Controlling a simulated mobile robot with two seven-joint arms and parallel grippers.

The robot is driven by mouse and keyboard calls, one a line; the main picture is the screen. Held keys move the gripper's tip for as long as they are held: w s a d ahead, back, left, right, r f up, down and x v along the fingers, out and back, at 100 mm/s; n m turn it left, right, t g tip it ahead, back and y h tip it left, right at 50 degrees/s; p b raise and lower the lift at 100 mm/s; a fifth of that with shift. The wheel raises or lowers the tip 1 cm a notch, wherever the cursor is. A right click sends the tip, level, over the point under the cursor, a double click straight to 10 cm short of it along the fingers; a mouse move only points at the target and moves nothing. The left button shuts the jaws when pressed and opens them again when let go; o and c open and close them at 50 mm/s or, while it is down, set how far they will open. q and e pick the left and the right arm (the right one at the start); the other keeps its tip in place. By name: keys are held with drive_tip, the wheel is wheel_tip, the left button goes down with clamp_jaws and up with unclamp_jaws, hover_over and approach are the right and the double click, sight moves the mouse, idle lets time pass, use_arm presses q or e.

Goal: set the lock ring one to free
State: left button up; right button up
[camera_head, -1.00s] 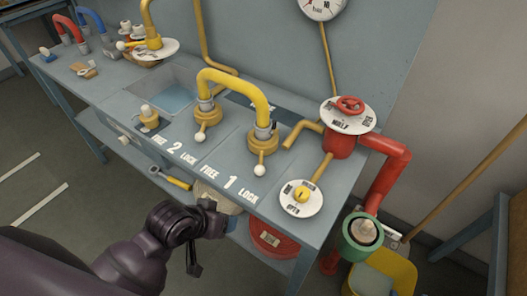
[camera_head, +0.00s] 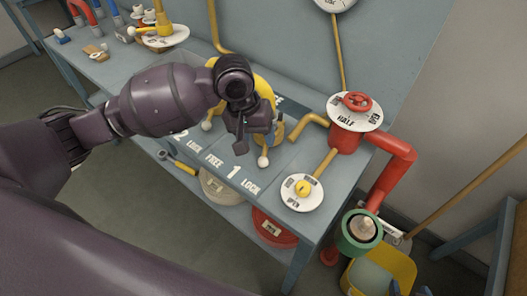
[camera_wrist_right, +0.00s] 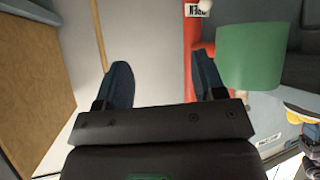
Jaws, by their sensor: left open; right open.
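Lock ring one is the yellow ring (camera_head: 277,131) at the right foot of the bent yellow hose (camera_head: 266,90), largely hidden behind my left gripper. Its white-tipped lever (camera_head: 263,161) points to the front, above the printed "FREE 1 LOCK" (camera_head: 232,172); I cannot tell exactly which word it lines up with. My left gripper (camera_head: 248,140) is open above the bench, just left of the ring in the picture; contact cannot be told.
A red valve with a dial (camera_head: 340,115) and a round white dial with a yellow knob (camera_head: 302,192) stand right of the ring. A green cylinder (camera_wrist_right: 252,55) and red pipe (camera_wrist_right: 193,35) are close to my right gripper. A yellow bin (camera_head: 405,265) stands at lower right.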

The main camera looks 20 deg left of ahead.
sight(263, 155)
use_arm(q)
drive_tip(key=shift+n+y, duration=0.3)
drive_tip(key=shift+n, duration=0.2)
drive_tip(key=f, duration=0.2)
drive_tip(key=w+f+b, duration=0.1)
drive_tip(key=f, duration=0.1)
drive_tip(key=w+f+b, duration=0.1)
drive_tip(key=f, duration=0.2)
drive_tip(key=shift+d, duration=0.25)
drive_tip(key=shift+d+f, duration=0.1)
drive_tip(key=shift+f, duration=0.3)
drive_tip(key=shift+d+f, duration=0.1)
drive_tip(key=shift+f, duration=0.25)
clamp_jaws()
use_arm(e)
wheel_tip(263, 155, down, 2)
drive_tip(key=shift+s+f, duration=0.1)
drive_tip(key=shift+f, duration=0.05)
